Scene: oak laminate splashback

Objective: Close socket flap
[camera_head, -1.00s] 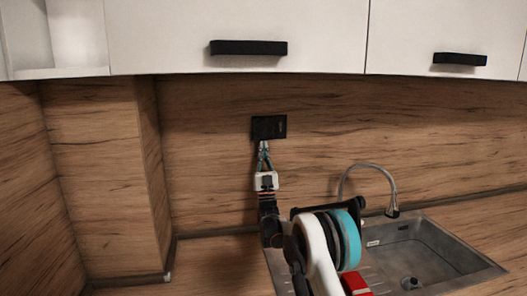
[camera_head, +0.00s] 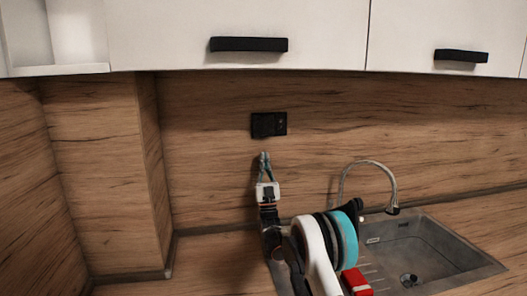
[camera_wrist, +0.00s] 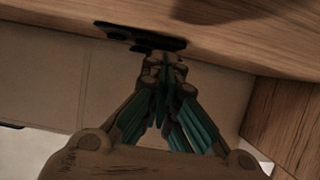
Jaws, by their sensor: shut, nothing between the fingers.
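The black socket (camera_head: 268,125) is mounted on the wood splashback, below the white cabinets. In the head view its face looks flat and dark; a socket shape shows faintly at its right side, and I cannot tell exactly how the flap stands. My gripper (camera_head: 264,155) is shut and empty, just below the socket and apart from it in that view. In the wrist view the socket (camera_wrist: 130,36) is a dark plate at the top, partly behind the fingertips. The shut fingertips (camera_wrist: 164,62) show just below it in the picture.
A steel sink (camera_head: 410,255) with a curved faucet (camera_head: 372,166) lies right of my arm. White cabinets with black handles (camera_head: 248,45) hang above. A wood-clad pillar (camera_head: 100,185) juts out at left. The splashback around the socket is bare.

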